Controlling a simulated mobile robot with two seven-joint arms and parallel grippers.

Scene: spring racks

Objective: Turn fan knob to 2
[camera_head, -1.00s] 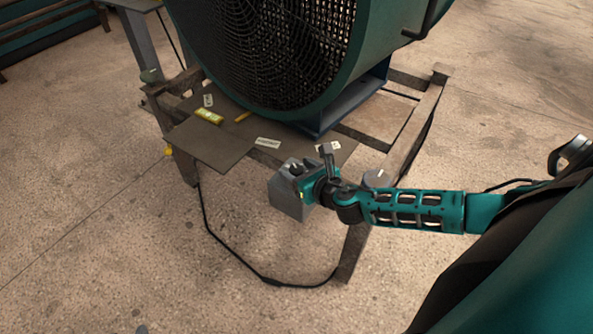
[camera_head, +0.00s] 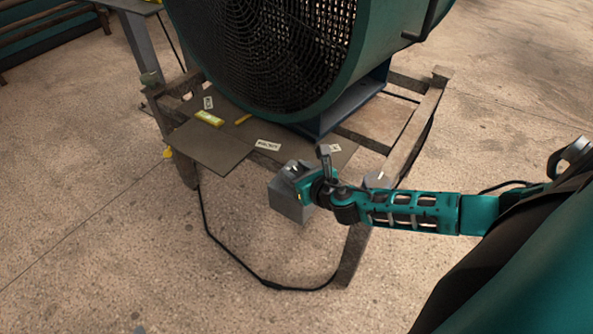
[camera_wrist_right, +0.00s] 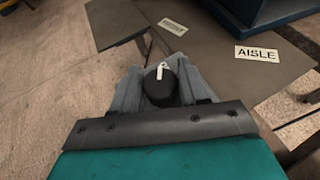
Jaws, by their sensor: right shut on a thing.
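The large teal fan (camera_head: 270,50) with a dark mesh grille stands on a worn frame table. A grey box (camera_head: 291,207) sits at the table's front side, below my right gripper (camera_head: 301,181). In the right wrist view, a dark round knob (camera_wrist_right: 160,90) with a white pointer mark lies between the grey jaws of my right gripper (camera_wrist_right: 160,78). The jaws are shut on the knob from both sides. The pointer mark points up in that picture, tilted slightly right. No numbers around the knob can be read; the jaws cover its surroundings. My left gripper is out of view.
Label cards lie on the table's board (camera_head: 208,146), among them an AISLE card (camera_wrist_right: 257,53). A yellow-green level (camera_head: 209,118) lies there too. A black cable (camera_head: 225,247) runs down to the floor. A grey disc (camera_head: 378,179) with a light mark is beside my right arm.

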